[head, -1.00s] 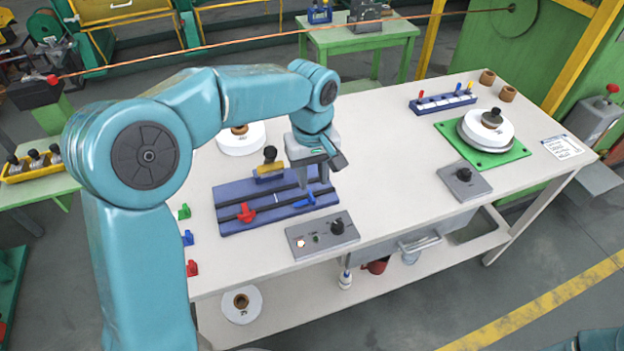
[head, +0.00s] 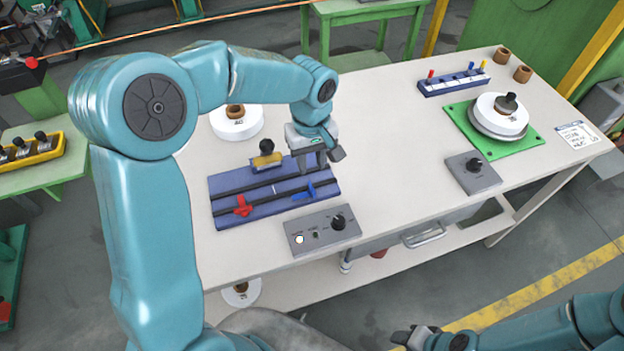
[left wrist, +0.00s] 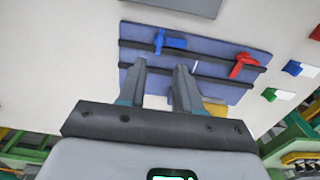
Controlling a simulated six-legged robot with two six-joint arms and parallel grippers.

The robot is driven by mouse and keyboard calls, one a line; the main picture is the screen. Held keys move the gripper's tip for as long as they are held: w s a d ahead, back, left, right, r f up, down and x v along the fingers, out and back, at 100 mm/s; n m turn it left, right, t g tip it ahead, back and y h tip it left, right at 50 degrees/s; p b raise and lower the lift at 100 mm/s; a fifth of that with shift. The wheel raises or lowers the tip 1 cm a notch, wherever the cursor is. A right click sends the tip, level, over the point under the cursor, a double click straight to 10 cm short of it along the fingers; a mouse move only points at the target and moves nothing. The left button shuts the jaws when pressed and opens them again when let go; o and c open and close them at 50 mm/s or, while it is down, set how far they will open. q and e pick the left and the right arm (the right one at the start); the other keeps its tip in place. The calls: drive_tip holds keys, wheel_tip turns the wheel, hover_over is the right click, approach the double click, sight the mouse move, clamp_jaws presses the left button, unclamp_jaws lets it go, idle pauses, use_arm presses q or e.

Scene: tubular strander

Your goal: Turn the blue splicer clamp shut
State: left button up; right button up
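The blue splicer clamp (head: 304,191) sits on the front dark rail of the blue splicer board (head: 228,215), near its right end. It also shows in the left wrist view (left wrist: 168,42), its lever lying roughly along the rail. A red clamp (head: 242,207) is on the same rail to the left. My left gripper (head: 316,166) is open and empty, fingers pointing down over the board's right part, just behind the blue clamp and apart from it. My right gripper (head: 408,337) is at the bottom edge, away from the table; its fingers are too small to read.
A grey control box (head: 322,238) with a black knob lies just in front of the board. A yellow block with a black knob (head: 266,161) stands at the board's back edge. A white spool (head: 237,125) is behind.

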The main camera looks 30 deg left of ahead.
sight(312, 187)
use_arm(q)
wheel_tip(312, 187, down, 8)
drive_tip(key=shift+s+f+p, duration=0.1)
drive_tip(key=shift+p, duration=0.35)
drive_tip(key=shift+f, duration=0.55)
drive_tip(key=shift+c, duration=0.3)
clamp_jaws()
